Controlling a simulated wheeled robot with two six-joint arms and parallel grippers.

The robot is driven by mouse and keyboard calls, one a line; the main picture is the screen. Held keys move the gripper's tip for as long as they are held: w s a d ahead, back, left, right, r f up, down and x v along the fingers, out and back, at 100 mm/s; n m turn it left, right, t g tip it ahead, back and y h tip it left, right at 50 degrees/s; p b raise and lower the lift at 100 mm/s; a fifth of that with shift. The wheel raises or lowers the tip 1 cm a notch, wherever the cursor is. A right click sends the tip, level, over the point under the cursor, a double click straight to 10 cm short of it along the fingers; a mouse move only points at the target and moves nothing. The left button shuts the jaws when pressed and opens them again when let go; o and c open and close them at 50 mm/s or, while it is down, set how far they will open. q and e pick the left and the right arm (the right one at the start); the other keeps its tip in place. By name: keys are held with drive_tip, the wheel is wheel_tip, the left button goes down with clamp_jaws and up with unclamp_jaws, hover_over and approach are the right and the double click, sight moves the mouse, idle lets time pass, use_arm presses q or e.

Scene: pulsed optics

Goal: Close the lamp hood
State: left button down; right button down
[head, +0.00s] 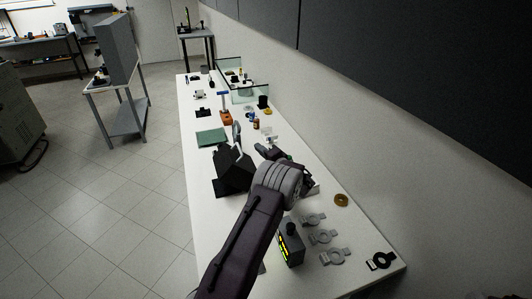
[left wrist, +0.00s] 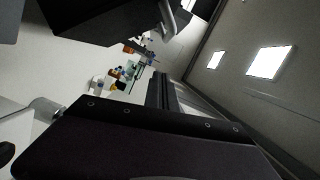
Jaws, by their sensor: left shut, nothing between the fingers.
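The lamp housing (head: 235,172) is a black box-like thing on the long white table, left of my left arm. Its dark upper part stands tilted, with a pale upright piece behind it; I take the tilted part for the hood, standing open. In the left wrist view a large black panel (left wrist: 110,22) with a grey curved handle fills the top left and seems to be part of it. My left gripper (head: 262,149) is shut and empty, just right of the housing. Its dark fingers show in the left wrist view (left wrist: 160,92). Whether it touches the hood is unclear. My right gripper is out of view.
A black box with a lit yellow-green display (head: 291,246) stands near my forearm. Several grey mounts (head: 323,237) and a brass ring (head: 341,200) lie to the right. A green mat (head: 211,137) and small optics lie farther back. A grey wall panel borders the table's right side.

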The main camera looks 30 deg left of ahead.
sight(230, 157)
use_arm(q)
drive_tip(key=a, duration=0.1)
drive_tip(key=a+p, duration=0.1)
drive_tip(key=s+a, duration=0.1)
drive_tip(key=shift+a+f, duration=0.25)
drive_tip(key=shift+a, duration=0.1)
drive_tip(key=shift+s+a+f+p, duration=0.2)
drive_tip(key=shift+s+a+p, duration=0.2)
drive_tip(key=shift+s, duration=0.2)
drive_tip(key=shift+f, duration=0.1)
drive_tip(key=shift+s+a+f+b, duration=0.1)
drive_tip(key=shift+b, duration=0.3)
drive_tip(key=shift+n, duration=0.7)
drive_tip(key=s+a+b, duration=0.1)
drive_tip(key=b, duration=0.2)
drive_tip(key=s+a+b, duration=0.1)
drive_tip(key=s+b, duration=0.1)
drive_tip(key=b, duration=0.1)
drive_tip(key=s+a+b, duration=0.1)
drive_tip(key=b, duration=0.2)
drive_tip(key=shift+s+a+f, duration=0.35)
drive_tip(key=shift+f, duration=0.05)
drive_tip(key=shift+s+a+r, duration=0.15)
drive_tip(key=shift+s+r, duration=0.05)
drive_tip(key=shift+s, duration=0.05)
drive_tip(key=shift+r+h, duration=0.15)
drive_tip(key=shift+h, duration=0.15)
